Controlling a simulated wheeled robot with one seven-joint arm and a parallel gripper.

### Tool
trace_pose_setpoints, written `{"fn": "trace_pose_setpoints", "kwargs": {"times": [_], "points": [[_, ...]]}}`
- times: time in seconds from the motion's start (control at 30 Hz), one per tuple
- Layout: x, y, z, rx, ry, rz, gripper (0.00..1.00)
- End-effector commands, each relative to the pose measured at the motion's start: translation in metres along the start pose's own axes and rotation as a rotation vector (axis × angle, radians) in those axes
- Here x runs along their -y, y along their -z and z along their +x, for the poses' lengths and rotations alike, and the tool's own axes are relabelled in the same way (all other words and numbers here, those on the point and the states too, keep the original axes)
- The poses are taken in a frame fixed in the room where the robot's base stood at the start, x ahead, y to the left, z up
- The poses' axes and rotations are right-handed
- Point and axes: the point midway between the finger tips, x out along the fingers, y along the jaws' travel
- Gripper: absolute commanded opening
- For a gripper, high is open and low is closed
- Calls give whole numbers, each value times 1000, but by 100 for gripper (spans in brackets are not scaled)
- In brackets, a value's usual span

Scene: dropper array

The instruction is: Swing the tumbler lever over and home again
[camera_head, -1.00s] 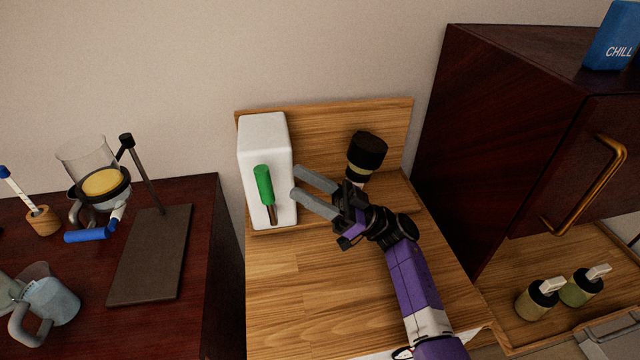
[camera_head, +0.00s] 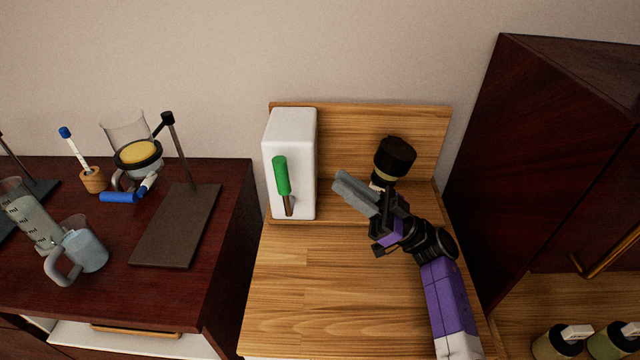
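The tumbler lever has a green handle (camera_head: 282,176) on a short brown stem. It stands on the front of a white box (camera_head: 304,150) at the back left of the wooden worktop. The handle points up, with its top leaning slightly left. My gripper (camera_head: 343,184) is to the right of the white box, apart from the lever. Its grey fingers lie together with no clear gap, and nothing shows between them.
A black-topped object (camera_head: 394,158) stands just behind my gripper, partly hidden by it. A dark red cabinet (camera_head: 540,150) rises on the right. On the left, a dark table holds a stand (camera_head: 178,225) and glassware. The worktop (camera_head: 330,290) in front is clear.

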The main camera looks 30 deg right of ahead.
Motion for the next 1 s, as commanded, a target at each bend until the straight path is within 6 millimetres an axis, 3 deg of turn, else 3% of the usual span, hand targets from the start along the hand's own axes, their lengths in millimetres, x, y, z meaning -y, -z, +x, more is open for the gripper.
{"fn": "trace_pose_setpoints", "kwargs": {"times": [0.13,0.23,0.37,0.5,0.7,0.8,1.0], "points": [[13,-12,15,0,37,26,0],[39,-32,41,-2,105,70,0],[91,-59,89,1,227,128,0],[138,-94,151,30,256,116,0],[192,-141,237,90,155,-116,0],[210,-156,266,128,83,-264,0],[232,-171,302,230,-79,-585,0]]}}
